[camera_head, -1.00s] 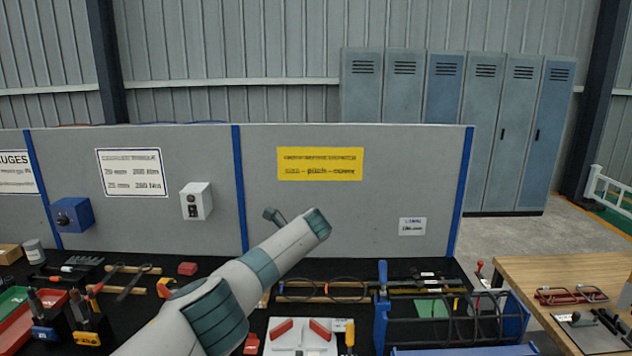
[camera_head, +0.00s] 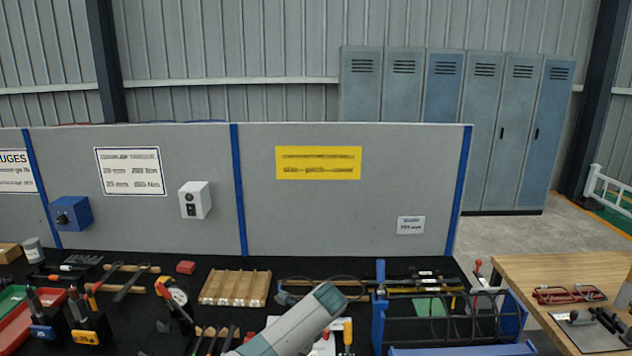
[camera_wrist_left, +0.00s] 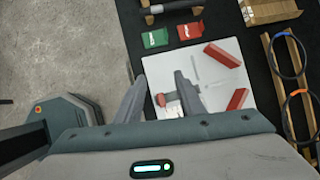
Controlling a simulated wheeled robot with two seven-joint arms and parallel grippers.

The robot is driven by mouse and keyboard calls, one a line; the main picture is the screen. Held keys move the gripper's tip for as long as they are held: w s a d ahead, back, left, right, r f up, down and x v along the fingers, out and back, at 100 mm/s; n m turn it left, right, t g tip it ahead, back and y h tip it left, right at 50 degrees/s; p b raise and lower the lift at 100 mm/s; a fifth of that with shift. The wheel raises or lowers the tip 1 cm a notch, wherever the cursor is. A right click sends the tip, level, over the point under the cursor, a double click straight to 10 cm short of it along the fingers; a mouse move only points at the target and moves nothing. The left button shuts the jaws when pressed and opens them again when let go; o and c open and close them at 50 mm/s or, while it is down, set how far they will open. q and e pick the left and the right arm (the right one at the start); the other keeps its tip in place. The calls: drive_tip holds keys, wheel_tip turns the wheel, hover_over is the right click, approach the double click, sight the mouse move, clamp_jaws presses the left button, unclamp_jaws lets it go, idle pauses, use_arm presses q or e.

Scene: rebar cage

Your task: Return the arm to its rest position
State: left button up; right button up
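My left gripper (camera_wrist_left: 160,76) shows in the left wrist view with its two fingers spread apart and nothing held between them. It is above the edge of a white board (camera_wrist_left: 206,72) on the black bench top. A small red and grey item (camera_wrist_left: 168,100) shows between the fingers, on or over the board. In the head view a pale grey and teal link of my arm (camera_head: 300,321) comes up from the bottom edge and covers part of the board. The gripper itself does not show there. My right gripper is in neither view.
A rebar cage (camera_head: 450,306) with blue ends stands right of my arm. A wooden block rack (camera_head: 235,288) and several tools lie to the left. A grey partition (camera_head: 330,215) backs the bench. A wooden table (camera_head: 560,272) is at right. Grey floor (camera_wrist_left: 60,50) is clear beside the bench.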

use_arm(q)
drive_tip(key=s+d+f+n+h, duration=0.25)
drive_tip(key=s+f, duration=0.55)
drive_tip(key=s, duration=0.4)
drive_tip(key=s+d+f+n+h, duration=0.1)
drive_tip(key=s+f+n+h, duration=0.25)
drive_tip(key=s+f, duration=0.55)
drive_tip(key=s+a+r+n, duration=0.35)
drive_tip(key=s+a, duration=0.25)
drive_tip(key=s, duration=0.3)
drive_tip(key=s+a+r+n+t, duration=0.1)
drive_tip(key=s+a+r+n, duration=0.25)
drive_tip(key=s+a, duration=0.45)
drive_tip(key=s+a+r+n, duration=0.2)
drive_tip(key=s+a+n, duration=0.2)
drive_tip(key=s, duration=0.7)
wheel_tip(320, 180, down, 35)
drive_tip(key=g+b, duration=0.1)
drive_tip(key=b, duration=0.7)
drive_tip(key=s+a+f+b, duration=0.1)
drive_tip(key=s+f+b, duration=0.3)
drive_tip(key=s+f, duration=0.5)
drive_tip(key=s+a+f+g+b, duration=0.1)
drive_tip(key=s+f+b, duration=0.2)
drive_tip(key=s+f, duration=0.7)
wheel_tip(320, 180, down, 8)
drive_tip(key=shift+s+a+r+g+y+b, duration=0.2)
drive_tip(key=shift+a+r+g+y+b, duration=0.1)
drive_tip(key=shift+a+b, duration=0.1)
